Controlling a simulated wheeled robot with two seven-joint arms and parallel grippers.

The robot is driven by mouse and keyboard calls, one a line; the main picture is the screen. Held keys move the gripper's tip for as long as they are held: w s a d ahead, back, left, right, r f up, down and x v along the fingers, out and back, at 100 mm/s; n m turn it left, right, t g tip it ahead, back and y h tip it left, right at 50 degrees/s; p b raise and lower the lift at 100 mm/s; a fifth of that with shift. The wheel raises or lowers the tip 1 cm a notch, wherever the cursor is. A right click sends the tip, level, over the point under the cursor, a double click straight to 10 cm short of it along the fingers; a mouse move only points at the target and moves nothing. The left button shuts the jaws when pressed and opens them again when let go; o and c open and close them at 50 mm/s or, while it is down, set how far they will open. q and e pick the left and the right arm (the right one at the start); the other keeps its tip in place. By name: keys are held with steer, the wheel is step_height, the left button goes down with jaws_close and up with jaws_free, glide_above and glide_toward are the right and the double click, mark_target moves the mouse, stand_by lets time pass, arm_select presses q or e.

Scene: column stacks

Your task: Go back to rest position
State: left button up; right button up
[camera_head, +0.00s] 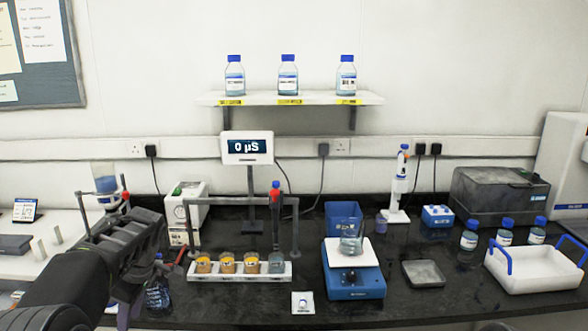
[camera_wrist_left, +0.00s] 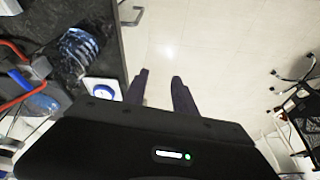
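My left arm comes in from the left in the head view, over the left front part of the black bench. My left gripper (camera_head: 128,312) points down near the bench's front edge, and its fingertips are partly cut off or dark there. In the left wrist view the left gripper (camera_wrist_left: 158,82) has its two dark fingers apart, with only pale floor between them. It holds nothing. My right arm and right gripper are not in either view.
A white rack (camera_head: 240,272) with several beakers, a blue stirrer (camera_head: 353,268) and a white tray (camera_head: 532,268) stand further right.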

arm_select(q)
steer(key=s+d+f+m+h, duration=0.25)
steer(key=d+f, duration=0.25)
steer(key=f, duration=0.5)
steer(key=s+d+f+m+h, duration=0.1)
steer(key=s+d+f+m, duration=0.4)
steer(key=f, duration=0.4)
steer(key=s+d+f+m+h, duration=0.2)
steer(key=d+f, duration=0.4)
steer(key=f, duration=0.4)
steer(key=s+d+f+m+h, duration=0.1)
steer(key=s+d+f+m, duration=0.1)
steer(key=s+d, duration=0.4)
steer(key=s+d+f+m+h, duration=0.1)
steer(key=s+d+f+m, duration=0.2)
steer(key=s, duration=1.2)
steer(key=d+f, duration=0.2)
steer(key=d, duration=0.2)
steer(key=shift+s+d+t+h, duration=0.2)
steer(key=shift+s+t+h, duration=0.05)
steer(key=shift+t+h, duration=0.1)
